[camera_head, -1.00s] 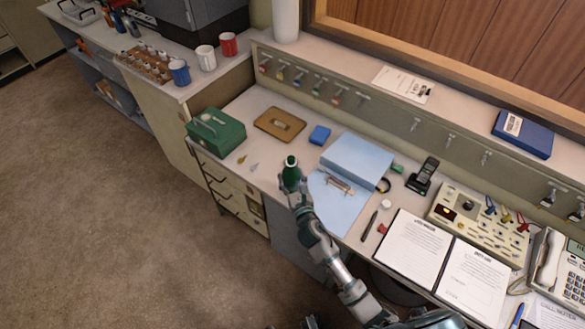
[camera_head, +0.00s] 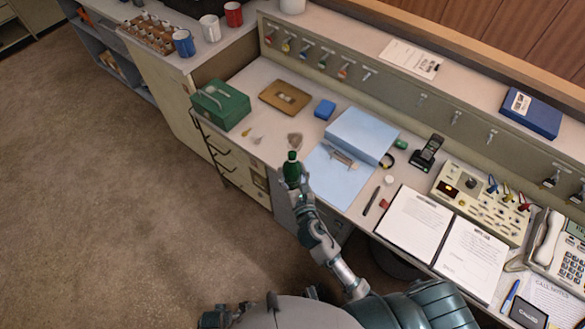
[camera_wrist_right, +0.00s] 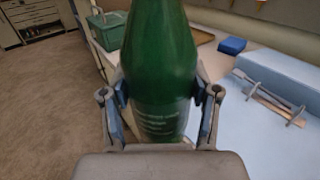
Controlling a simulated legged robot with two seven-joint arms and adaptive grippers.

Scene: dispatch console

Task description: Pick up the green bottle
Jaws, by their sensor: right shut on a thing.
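The green bottle (camera_head: 291,170) is upright in my right gripper (camera_head: 296,187), at the desk's front edge in the head view. In the right wrist view the bottle (camera_wrist_right: 160,70) fills the middle, with its pale-lettered label low between the two fingers. The right gripper (camera_wrist_right: 160,110) is shut on it, one finger on each side. The bottle's base is hidden, but it appears clear of the desk, and a brownish round patch (camera_head: 295,138) shows on the desktop behind it. My left gripper cannot be made out.
A green cash box (camera_head: 220,105) and a brown clipboard-like tray (camera_head: 285,97) stand left and behind. A blue binder (camera_head: 360,135) and blue sheet (camera_head: 340,178) lie right of the bottle. An open logbook (camera_head: 445,240) and cordless phone (camera_head: 427,152) are farther right.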

